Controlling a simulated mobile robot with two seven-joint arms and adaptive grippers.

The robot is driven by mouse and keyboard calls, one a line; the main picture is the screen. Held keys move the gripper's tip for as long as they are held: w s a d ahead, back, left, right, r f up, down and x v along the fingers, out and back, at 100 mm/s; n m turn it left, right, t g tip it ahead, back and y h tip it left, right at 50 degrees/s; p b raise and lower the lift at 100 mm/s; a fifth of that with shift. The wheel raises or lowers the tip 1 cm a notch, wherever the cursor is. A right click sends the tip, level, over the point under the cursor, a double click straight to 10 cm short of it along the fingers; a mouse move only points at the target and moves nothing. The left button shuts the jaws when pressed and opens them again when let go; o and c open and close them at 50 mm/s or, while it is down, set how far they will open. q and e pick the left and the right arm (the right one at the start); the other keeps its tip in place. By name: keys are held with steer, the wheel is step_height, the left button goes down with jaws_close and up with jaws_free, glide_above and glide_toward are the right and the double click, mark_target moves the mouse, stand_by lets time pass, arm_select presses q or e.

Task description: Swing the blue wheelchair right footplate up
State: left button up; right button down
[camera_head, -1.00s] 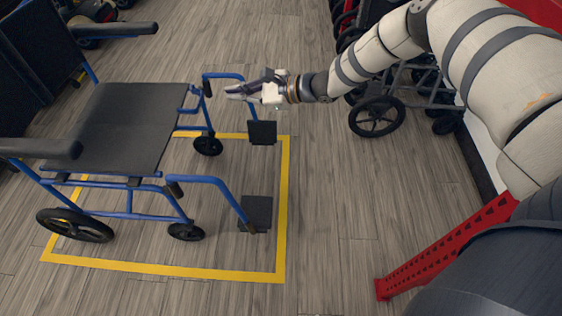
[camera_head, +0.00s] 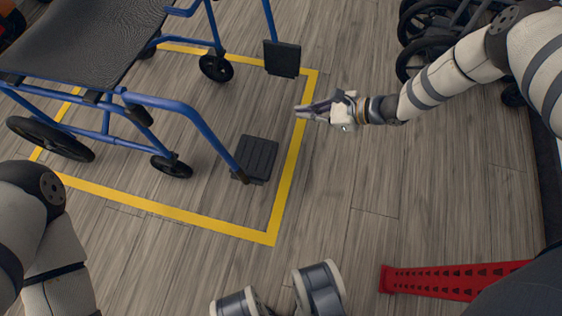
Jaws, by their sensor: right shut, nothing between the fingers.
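The blue wheelchair (camera_head: 190,115) faces right, so its right footplate (camera_head: 258,157) is the nearer one. This black plate hangs low on the near blue leg tube and looks lowered, lying roughly flat. The other footplate (camera_head: 282,58), farther off, looks more steeply tilted. My right gripper (camera_head: 303,110) is shut and empty. It points left, up and right of the near footplate in the picture and apart from it, in front of the yellow line.
A yellow floor outline (camera_head: 289,180) surrounds the wheelchair's front. A dark wheeled frame (camera_head: 425,45) stands at the upper right. A red perforated bar (camera_head: 440,281) lies at the lower right.

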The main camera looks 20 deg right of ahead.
arm_select(q)
steer(key=s+f+g+b, duration=0.2)
steer(key=s+f+b, duration=0.2)
steer(key=f+b, duration=0.9)
steer(key=shift+f+g+b, duration=0.15)
steer(key=shift+g+b, duration=0.15)
steer(key=shift+b, duration=0.1)
arm_select(e)
steer(key=s+f, duration=0.2)
steer(key=f, duration=1)
steer(key=s+f+g, duration=0.1)
steer(key=s+f, duration=0.2)
steer(key=f, duration=0.9)
steer(key=shift+f+m+g, duration=0.3)
steer(key=shift+f+m, duration=0.05)
steer(key=shift+m, duration=0.05)
steer(key=b+x, duration=0.5)
steer(key=x, duration=0.5)
steer(key=shift+f, duration=0.2)
arm_select(q)
steer(key=shift+d+f+p, duration=0.15)
steer(key=shift+f+p, duration=0.2)
steer(key=shift+f, duration=0.4)
steer(key=shift+d+f+p, duration=0.1)
steer(key=shift+f+p, duration=0.2)
steer(key=shift+f, duration=0.4)
arm_select(e)
steer(key=shift+r, duration=2.15)
